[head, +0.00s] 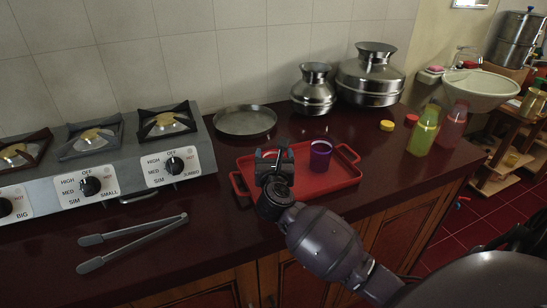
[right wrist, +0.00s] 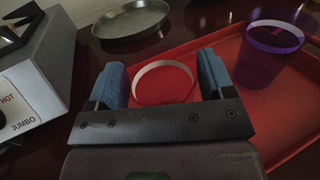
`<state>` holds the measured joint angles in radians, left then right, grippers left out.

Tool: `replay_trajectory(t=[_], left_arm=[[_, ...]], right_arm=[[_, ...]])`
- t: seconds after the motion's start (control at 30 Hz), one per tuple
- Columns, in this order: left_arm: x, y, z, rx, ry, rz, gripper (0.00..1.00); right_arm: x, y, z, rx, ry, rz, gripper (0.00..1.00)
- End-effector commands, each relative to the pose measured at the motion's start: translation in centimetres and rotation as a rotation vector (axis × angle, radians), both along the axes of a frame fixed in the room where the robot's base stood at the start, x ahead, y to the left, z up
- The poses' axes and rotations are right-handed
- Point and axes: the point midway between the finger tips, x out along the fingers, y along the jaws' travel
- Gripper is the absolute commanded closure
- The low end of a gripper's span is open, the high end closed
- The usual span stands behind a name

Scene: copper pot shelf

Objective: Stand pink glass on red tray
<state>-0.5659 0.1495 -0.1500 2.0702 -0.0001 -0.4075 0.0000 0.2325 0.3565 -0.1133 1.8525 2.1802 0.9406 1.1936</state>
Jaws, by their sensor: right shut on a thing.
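My right gripper (head: 274,154) is over the left part of the red tray (head: 342,183). In the right wrist view, its two blue-padded fingers (right wrist: 165,84) are shut on the pink glass (right wrist: 163,86), one on each side. The glass looks upright, with its round pale rim facing the camera and red showing through it. In the head view the glass is mostly hidden by the gripper. I cannot tell whether its base touches the tray. The tray also shows in the right wrist view (right wrist: 215,45). My left gripper is not in view.
A purple glass (head: 320,154) stands on the tray, right of my gripper. A round metal pan (head: 245,121) lies behind. The stove (head: 120,160) is left, tongs (head: 130,243) in front. Metal pots (head: 314,92) and green (head: 424,132) and pink (head: 453,125) bottles stand right.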

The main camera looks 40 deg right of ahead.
Motion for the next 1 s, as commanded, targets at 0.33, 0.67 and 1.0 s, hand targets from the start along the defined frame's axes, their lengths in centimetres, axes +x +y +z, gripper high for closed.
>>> replay_trajectory(t=[0.33, 0.67, 1.0], left_arm=[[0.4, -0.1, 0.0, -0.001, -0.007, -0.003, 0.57], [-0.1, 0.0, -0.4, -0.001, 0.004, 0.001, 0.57], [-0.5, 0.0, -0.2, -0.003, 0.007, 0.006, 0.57]], right_arm=[[0.0, 0.0, -0.3, -0.001, -0.001, -0.001, 0.20], [0.0, 0.0, -0.2, -0.001, -0.001, -0.001, 0.00], [-2.4, 1.7, 0.1, 0.004, -0.001, 0.000, 0.00]])
